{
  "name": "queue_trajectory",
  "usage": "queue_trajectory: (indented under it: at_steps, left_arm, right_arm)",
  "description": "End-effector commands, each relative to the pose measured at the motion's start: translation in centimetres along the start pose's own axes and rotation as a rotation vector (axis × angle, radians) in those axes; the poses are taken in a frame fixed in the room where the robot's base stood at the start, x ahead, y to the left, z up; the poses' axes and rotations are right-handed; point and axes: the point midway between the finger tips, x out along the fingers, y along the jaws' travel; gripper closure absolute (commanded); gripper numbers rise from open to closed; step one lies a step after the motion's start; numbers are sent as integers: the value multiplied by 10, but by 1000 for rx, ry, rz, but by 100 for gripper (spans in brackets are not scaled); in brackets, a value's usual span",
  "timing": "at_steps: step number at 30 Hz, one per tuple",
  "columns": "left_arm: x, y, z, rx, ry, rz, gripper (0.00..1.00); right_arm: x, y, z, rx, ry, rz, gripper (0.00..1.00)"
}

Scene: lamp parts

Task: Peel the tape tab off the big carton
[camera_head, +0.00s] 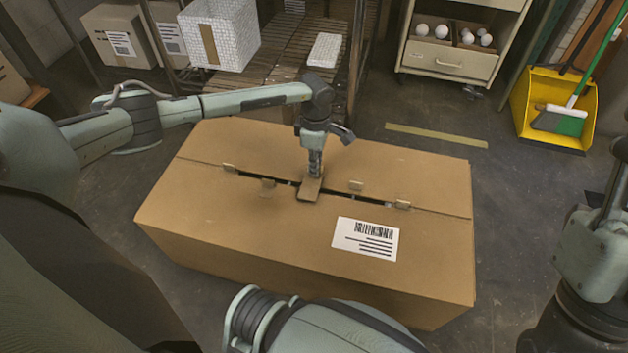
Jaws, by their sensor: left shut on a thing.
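The big carton (215,225) stands on the floor in the middle, brown and closed, with a dark seam across its top. A tan tape tab (310,189) lies at the middle of the seam. My left gripper (314,174) points down from above and is shut on this tab; its fingertips are small and partly merge with it. Several smaller tan tabs, such as one at the left (229,168) and one at the right (402,204), sit along the seam. I cannot tell whether the held tab is still stuck down. My right gripper is not in view.
A white barcode label (365,239) is on the carton top. Behind stand a slatted rack (275,60) with boxes and a beige cabinet (450,62) with white balls. A yellow dustpan (555,105) is at the back right.

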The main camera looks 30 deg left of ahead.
Motion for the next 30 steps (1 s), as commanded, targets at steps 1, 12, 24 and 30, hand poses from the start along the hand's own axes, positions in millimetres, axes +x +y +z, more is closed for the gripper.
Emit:
queue_trajectory:
  at_steps: [1,12,24,30]
  left_arm:
    - [-3,0,0,0,0,1,100]
    - [-5,1,1,0,-2,1,100]
    - [-31,1,1,1,-2,3,100]
    - [-47,1,1,1,-2,3,100]
  right_arm:
    - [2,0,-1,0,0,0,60]
    - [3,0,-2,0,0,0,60]
    - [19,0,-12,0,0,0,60]
    - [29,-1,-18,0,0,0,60]
